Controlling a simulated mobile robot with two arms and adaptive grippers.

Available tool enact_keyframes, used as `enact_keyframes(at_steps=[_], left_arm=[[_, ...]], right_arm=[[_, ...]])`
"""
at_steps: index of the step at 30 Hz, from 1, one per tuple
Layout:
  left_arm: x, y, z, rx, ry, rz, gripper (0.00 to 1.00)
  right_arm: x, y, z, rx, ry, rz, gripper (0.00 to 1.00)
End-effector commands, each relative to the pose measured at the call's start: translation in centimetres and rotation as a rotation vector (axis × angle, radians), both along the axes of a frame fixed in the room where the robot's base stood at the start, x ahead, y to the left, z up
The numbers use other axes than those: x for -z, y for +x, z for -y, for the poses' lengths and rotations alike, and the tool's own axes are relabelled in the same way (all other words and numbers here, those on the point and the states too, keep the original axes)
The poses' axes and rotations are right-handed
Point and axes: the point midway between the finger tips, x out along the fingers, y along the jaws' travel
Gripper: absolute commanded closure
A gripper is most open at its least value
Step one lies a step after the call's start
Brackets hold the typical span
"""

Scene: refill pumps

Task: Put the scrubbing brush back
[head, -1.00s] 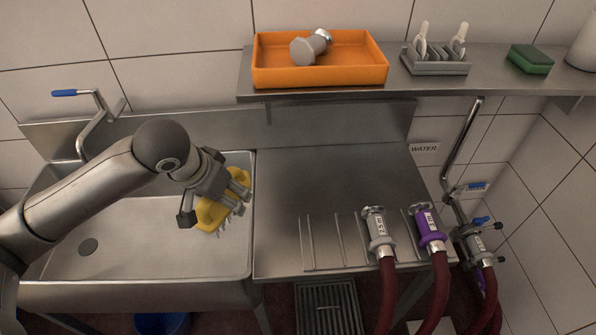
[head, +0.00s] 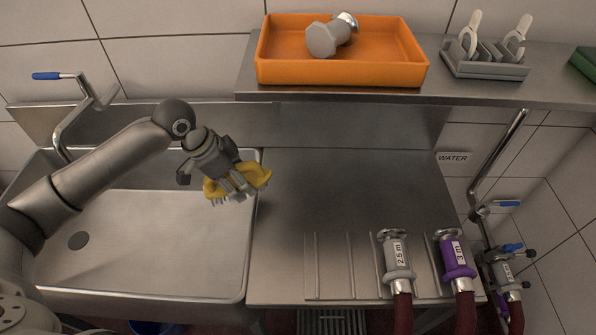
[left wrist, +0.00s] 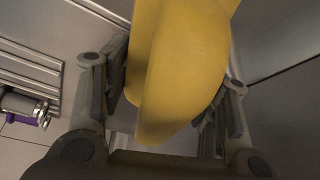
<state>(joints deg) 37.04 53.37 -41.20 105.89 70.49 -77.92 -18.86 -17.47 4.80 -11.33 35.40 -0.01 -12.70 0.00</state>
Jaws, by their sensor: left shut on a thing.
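The scrubbing brush (head: 254,180) is yellow with pale bristles. My left gripper (head: 238,184) is shut on it and holds it above the right rim of the sink, near the drainboard. In the left wrist view the yellow brush body (left wrist: 180,70) fills the space between the two fingers (left wrist: 165,110). The fingers hide part of the brush in the head view. My right gripper is not in view.
A steel sink (head: 150,260) lies at left, a drainboard (head: 340,195) at right with grey and purple hose ends (head: 455,258). Above, a shelf (head: 460,92) holds an orange tray (head: 340,74) with a metal fitting (head: 330,38) and a grey rack (head: 486,62) with white-handled items.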

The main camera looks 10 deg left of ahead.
Motion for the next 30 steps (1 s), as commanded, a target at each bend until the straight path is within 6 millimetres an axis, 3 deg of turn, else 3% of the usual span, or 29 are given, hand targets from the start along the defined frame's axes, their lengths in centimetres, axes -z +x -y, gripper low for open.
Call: enact_keyframes(at_steps=[3, 15, 25, 30], left_arm=[[-0.4, 1.6, 2.6, 0.002, -0.004, 0.003, 0.67], [-0.3, 6.3, 9.7, 0.000, -0.002, 0.001, 0.67], [-0.3, 8.1, 12.4, 0.001, 0.001, 0.001, 0.67], [2.6, 7.9, 12.1, -0.003, 0.002, -0.003, 0.67]], right_arm=[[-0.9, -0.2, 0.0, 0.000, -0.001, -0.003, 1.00], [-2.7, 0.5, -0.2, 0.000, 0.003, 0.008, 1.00], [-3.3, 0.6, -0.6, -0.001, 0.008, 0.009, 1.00], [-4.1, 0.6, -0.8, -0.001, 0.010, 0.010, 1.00]])
